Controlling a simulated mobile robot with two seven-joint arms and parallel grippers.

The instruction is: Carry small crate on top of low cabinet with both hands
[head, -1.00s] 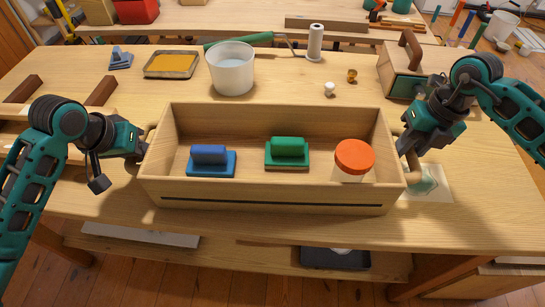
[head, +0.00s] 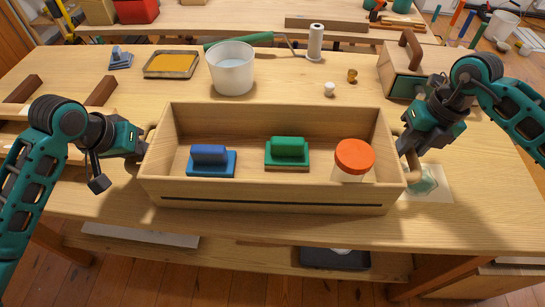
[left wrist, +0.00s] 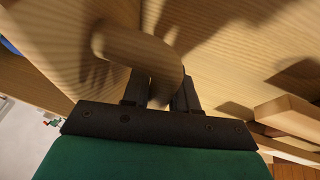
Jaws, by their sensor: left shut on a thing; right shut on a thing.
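The small crate (head: 275,194) is a pale wooden open box at the middle front of the bench in the head view. It holds a blue sanding block (head: 211,161), a green block (head: 287,153) and a jar with an orange lid (head: 354,157). My left gripper (head: 144,148) is at the crate's left end. In the left wrist view its fingers (left wrist: 160,92) are shut on the rounded wooden handle (left wrist: 135,52). My right gripper (head: 405,147) is shut on the handle at the right end; its fingertips are partly hidden. The low cabinet is not clearly identifiable in view.
Behind the crate stand a white bucket (head: 232,70), a tray of yellow paint (head: 172,64) and a white knob (head: 329,89). A wooden box with a handle (head: 403,72) stands at right. A glassy item on a pale sheet (head: 435,184) lies beside my right gripper.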

